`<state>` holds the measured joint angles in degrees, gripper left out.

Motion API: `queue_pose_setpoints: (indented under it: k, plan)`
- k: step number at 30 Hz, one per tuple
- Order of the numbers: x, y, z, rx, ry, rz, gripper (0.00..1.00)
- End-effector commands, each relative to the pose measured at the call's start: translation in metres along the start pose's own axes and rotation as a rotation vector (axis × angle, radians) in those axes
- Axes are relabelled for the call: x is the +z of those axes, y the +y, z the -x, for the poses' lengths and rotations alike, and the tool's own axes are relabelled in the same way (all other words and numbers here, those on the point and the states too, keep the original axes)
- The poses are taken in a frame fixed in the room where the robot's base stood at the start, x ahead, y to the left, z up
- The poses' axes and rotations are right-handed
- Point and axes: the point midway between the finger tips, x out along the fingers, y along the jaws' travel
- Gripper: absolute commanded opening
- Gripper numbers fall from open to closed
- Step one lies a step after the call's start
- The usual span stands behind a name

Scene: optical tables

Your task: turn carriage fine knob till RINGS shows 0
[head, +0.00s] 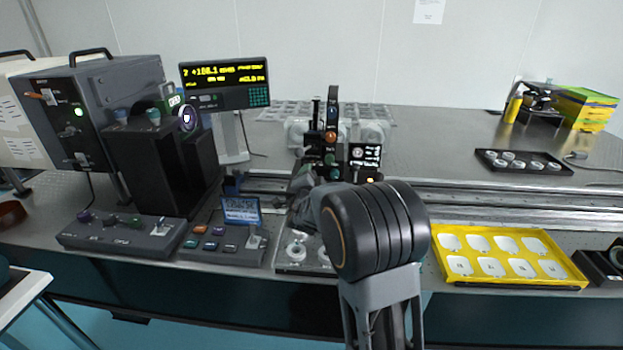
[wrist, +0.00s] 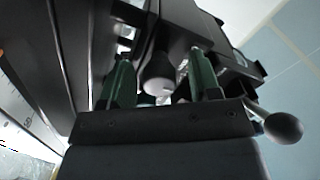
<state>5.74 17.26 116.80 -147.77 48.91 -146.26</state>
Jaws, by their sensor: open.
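In the wrist view my gripper (wrist: 160,85) is open, with its two green fingers apart. A dark grey rounded knob (wrist: 158,78) with a pale end sits between the fingers, under a black housing; I cannot tell whether either finger touches it. In the head view the carriage (head: 331,140) stands on the rail with several small knobs, partly hidden behind my arm. My gripper is hidden there by the arm.
A lever with a dark ball end (wrist: 284,128) stands right of my gripper. A yellow tray (head: 509,281) with white pieces lies front right, and control boxes (head: 120,236) front left. A black tray (head: 522,169) lies back right. The rail (head: 480,197) runs across the table.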

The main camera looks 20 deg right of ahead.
Motion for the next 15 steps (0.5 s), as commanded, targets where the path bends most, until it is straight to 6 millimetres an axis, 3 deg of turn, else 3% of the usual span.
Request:
queue_pose_setpoints:
  k: [11,15]
  plan:
    - [0.0003,0.0004,-0.0043,0.001,-0.001,0.0,0.57]
    - [0.0003,0.0003,-0.0042,0.001,-0.001,0.0,0.45]
